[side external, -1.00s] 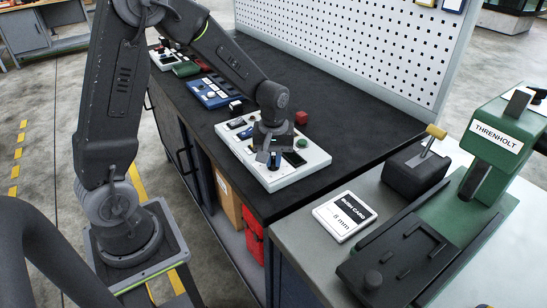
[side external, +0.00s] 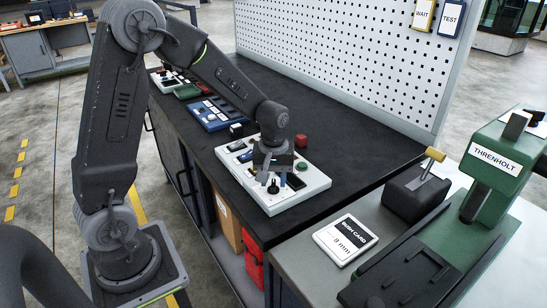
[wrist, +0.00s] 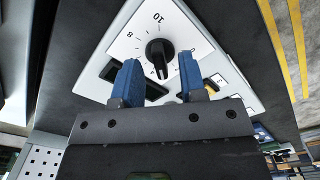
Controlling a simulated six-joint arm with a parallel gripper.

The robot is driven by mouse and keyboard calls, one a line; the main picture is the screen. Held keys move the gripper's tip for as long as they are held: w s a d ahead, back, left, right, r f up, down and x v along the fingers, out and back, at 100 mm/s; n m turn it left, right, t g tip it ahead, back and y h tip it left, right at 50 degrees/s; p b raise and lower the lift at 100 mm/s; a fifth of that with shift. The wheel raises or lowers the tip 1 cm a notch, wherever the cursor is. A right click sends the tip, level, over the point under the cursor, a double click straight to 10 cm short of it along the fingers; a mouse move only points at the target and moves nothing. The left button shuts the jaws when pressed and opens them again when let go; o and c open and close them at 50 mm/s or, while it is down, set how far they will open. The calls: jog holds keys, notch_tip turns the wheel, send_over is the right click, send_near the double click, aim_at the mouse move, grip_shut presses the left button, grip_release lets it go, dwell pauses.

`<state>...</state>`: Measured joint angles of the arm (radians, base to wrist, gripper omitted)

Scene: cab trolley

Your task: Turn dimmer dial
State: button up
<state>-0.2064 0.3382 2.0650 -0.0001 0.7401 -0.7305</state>
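The dimmer dial (wrist: 160,52) is a black pointer knob on a white scale plate (wrist: 186,27) showing 10, 8 and 0. In the wrist view its grip bar points down the picture, toward my gripper. My gripper (wrist: 160,64) is open, its blue fingers apart on either side of the dial's lower part with visible gaps. Whether the fingertips reach the knob's height is hard to tell. In the side view my gripper (side external: 275,179) points down over the white control panel (side external: 308,186), and the dial (side external: 273,188) shows small and dark by the fingers.
The panel also carries a green button (side external: 301,167) and dark switches. A blue panel (side external: 212,115) lies further left. A green THRENHOLT machine (side external: 492,162) and a card (side external: 345,242) stand on the right-hand bench.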

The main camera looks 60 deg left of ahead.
aim_at(273, 183)
notch_tip(273, 183, up, 13)
dwell(0.3)
jog(key=shift+f, duration=0.1)
jog(key=s+d+r+m+t, duration=0.2)
jog(key=s+d+m, duration=0.2)
jog(key=s, duration=0.4)
jog(key=s+d+r+m+t, duration=0.2)
jog(key=s+d+m+t, duration=0.1)
jog(key=s+m, duration=0.3)
jog(key=s, duration=0.2)
jog(key=shift+s+d+m+t, duration=0.3)
jog(key=shift+s+d+m, duration=0.05)
jog(key=shift+s+m, duration=0.05)
